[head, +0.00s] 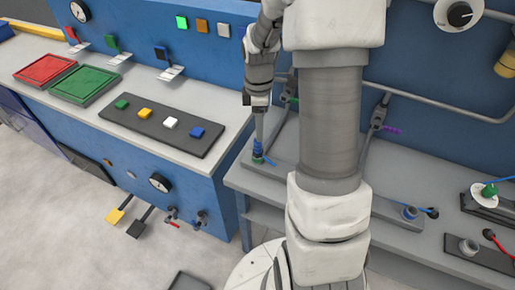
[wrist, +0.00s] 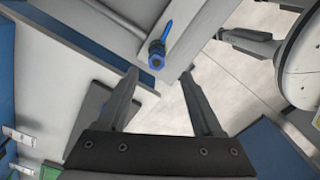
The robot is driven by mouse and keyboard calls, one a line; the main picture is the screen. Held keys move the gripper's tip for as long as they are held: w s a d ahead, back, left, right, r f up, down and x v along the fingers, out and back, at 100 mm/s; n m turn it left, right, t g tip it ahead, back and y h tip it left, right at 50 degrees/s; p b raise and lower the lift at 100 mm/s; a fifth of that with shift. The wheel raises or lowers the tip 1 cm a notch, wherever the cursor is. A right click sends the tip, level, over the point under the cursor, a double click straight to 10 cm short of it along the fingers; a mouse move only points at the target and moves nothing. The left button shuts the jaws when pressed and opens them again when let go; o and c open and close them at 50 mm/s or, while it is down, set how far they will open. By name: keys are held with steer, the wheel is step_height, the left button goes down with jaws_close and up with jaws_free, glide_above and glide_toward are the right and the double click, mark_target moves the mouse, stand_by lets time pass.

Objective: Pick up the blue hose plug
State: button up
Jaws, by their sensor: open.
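My gripper (head: 259,128) points down over the left end of the grey workbench (head: 238,178), just above a blue fitting (head: 257,147) with a green part low on it and a small blue lever at its side. In the wrist view my gripper (wrist: 160,80) is open, with nothing between its fingers. A blue ring-shaped fitting with a blue stem (wrist: 157,58) lies just beyond the fingertips, roughly centred between them, and appears apart from them. A second blue-topped grey fitting with a blue lever (head: 410,213) stands further right on the bench. I cannot tell which is the hose plug.
A green-topped fitting (head: 489,190) and a red lever (head: 491,236) are at the far right. A pipe with a purple handle (head: 391,130) rises behind. The left counter (head: 60,54) holds red and green trays and a dark strip of coloured buttons (head: 155,122).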

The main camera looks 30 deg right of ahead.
mark_target(258, 150)
steer(key=f, duration=0.7)
steer(key=shift+w+f, duration=0.15)
steer(key=shift+w, duration=0.1)
jaws_close()
stand_by(1.2)
